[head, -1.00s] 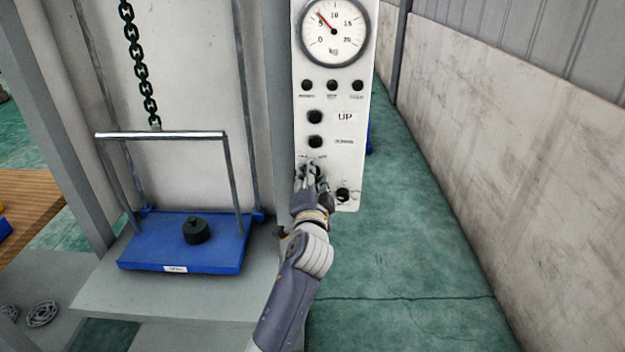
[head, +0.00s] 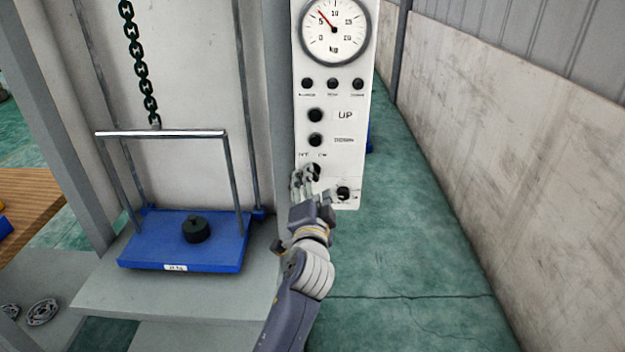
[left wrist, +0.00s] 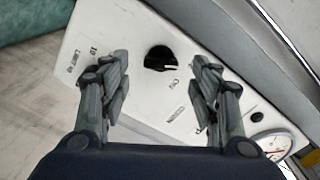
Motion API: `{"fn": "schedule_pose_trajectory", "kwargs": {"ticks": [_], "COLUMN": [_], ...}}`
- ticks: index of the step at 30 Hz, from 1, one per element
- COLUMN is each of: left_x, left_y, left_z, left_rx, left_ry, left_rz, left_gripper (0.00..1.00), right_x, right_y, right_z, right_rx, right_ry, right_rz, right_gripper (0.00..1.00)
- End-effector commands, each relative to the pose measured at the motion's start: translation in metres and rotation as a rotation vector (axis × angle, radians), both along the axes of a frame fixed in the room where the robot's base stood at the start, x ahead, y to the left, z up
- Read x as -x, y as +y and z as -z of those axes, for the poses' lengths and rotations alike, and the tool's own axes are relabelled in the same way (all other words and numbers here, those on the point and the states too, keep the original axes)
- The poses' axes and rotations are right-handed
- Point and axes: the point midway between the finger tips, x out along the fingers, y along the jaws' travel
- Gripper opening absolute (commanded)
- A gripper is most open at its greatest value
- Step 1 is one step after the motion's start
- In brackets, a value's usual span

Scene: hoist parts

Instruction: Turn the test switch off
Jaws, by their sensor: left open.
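The test switch is a black rotary knob (head: 314,171) on the white control panel (head: 349,160), below the UP and DOWN buttons. Two small labels sit above it. In the left wrist view the black knob (left wrist: 160,58) shows whole, with a white mark pointing to the right of the picture. My left gripper (head: 304,181) is in front of the panel at the knob and partly covers it in the head view. In the left wrist view my left gripper (left wrist: 162,85) is open, its fingers apart with the knob between and beyond them. My right gripper is not in view.
A second black knob (head: 343,193) sits lower right on the panel. Above are the UP button (head: 316,115), the DOWN button (head: 316,140) and a kg gauge (head: 334,30). A blue platform (head: 150,252) with a black weight (head: 195,229) stands left. Green floor is clear on the right.

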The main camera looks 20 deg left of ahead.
Motion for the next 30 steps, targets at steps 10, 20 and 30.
{"fn": "schedule_pose_trajectory", "kwargs": {"ticks": [10, 20, 30], "left_x": [0.030, 0.030, 0.024], "left_y": [-0.008, -0.008, -0.032], "left_z": [0.000, 0.000, 0.124], "left_rx": [-0.001, -0.001, 0.072], "left_ry": [0.001, 0.001, 0.195], "left_rz": [-0.001, -0.001, 0.093], "left_gripper": [0.57, 0.57, 0.57], "right_x": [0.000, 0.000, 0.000], "right_y": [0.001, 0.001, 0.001], "right_z": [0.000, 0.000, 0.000], "right_rx": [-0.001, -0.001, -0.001], "right_ry": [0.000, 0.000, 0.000], "right_rz": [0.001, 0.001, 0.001], "right_gripper": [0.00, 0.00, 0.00]}}
